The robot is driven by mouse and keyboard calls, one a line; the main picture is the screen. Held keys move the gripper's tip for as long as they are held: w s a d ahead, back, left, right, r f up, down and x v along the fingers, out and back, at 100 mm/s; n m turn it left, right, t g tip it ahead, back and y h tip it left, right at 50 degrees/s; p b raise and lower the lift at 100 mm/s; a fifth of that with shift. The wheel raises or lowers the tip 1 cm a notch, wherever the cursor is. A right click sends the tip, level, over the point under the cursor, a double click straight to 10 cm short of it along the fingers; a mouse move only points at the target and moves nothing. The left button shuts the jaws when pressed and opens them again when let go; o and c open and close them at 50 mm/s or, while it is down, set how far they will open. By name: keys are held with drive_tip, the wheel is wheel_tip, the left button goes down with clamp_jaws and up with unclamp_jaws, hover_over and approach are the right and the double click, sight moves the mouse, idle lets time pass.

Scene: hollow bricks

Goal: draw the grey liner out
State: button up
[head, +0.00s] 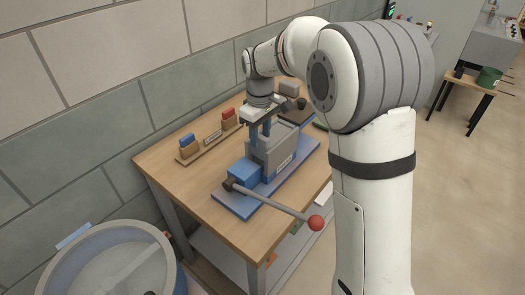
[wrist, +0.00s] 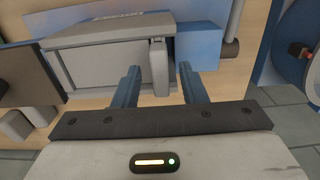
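A grey box-like mould (head: 270,155) sits on a blue base plate (head: 237,204) on the wooden bench. It also shows in the wrist view (wrist: 85,70), with a pale label on its side. A narrow light grey upright piece (wrist: 158,62) stands at its right end; it may be part of the grey liner, but I cannot tell the liner's full outline. My gripper (head: 260,130) is over the far left side of the mould, pointing down. In the wrist view my gripper (wrist: 158,72) has its two blue-grey fingers apart, with the narrow piece ahead between them. Contact is not visible.
A lever with a red ball (head: 316,223) reaches past the bench's front edge from the blue block (head: 244,171). Wooden holders with a blue piece (head: 187,141) and a red piece (head: 228,114) stand along the wall. A round grey tub (head: 150,232) is at lower left.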

drive_tip(key=shift+f, duration=0.5)
clamp_jaws()
idle(0.5)
